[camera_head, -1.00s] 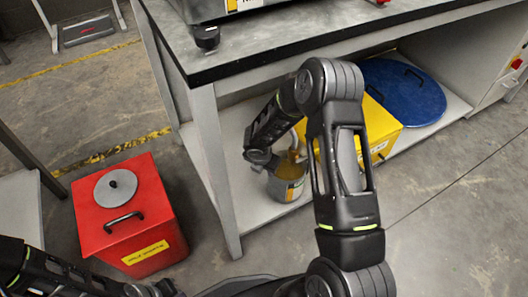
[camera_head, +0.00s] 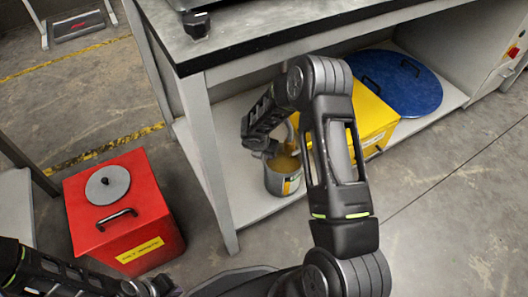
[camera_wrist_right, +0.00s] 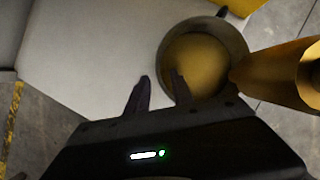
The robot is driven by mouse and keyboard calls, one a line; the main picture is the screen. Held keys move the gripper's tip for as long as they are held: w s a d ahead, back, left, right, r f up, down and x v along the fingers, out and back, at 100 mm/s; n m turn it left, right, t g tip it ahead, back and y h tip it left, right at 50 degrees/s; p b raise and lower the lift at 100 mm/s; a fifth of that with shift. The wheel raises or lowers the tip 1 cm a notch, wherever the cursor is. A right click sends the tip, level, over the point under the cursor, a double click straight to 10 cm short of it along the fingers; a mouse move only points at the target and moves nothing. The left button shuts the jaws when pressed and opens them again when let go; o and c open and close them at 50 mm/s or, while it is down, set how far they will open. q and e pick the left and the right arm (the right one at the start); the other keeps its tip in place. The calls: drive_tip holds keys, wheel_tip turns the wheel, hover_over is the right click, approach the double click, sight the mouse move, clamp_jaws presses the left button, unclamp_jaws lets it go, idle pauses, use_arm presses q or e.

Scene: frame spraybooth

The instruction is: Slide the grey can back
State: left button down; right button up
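The grey can (camera_head: 284,182) stands upright on the low white shelf (camera_head: 252,207) under the bench, with a yellow-brown inside or content. In the right wrist view the can (camera_wrist_right: 161,62) is seen from above, just beyond the fingers. My right gripper (camera_head: 264,150) is at the can's upper left side. In the wrist view its two fingers (camera_wrist_right: 161,78) are apart, with the right fingertip overlapping the near rim; I cannot tell if it touches. My left gripper (camera_head: 152,287) is low at the left, away from the can, its fingers unclear.
A yellow box (camera_head: 374,115) and a blue round lid (camera_head: 405,82) are right of the can. A bench leg (camera_head: 213,165) stands left of it, and the bench top (camera_head: 262,25) is above. A red box (camera_head: 120,225) sits on the floor. A golden cylinder (camera_wrist_right: 285,70) is beside the can.

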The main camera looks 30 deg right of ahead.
drive_tip(key=b+x, duration=0.1)
drive_tip(key=x, duration=0.3)
drive_tip(key=shift+f, duration=0.1)
clamp_jaws()
idle(1.4)
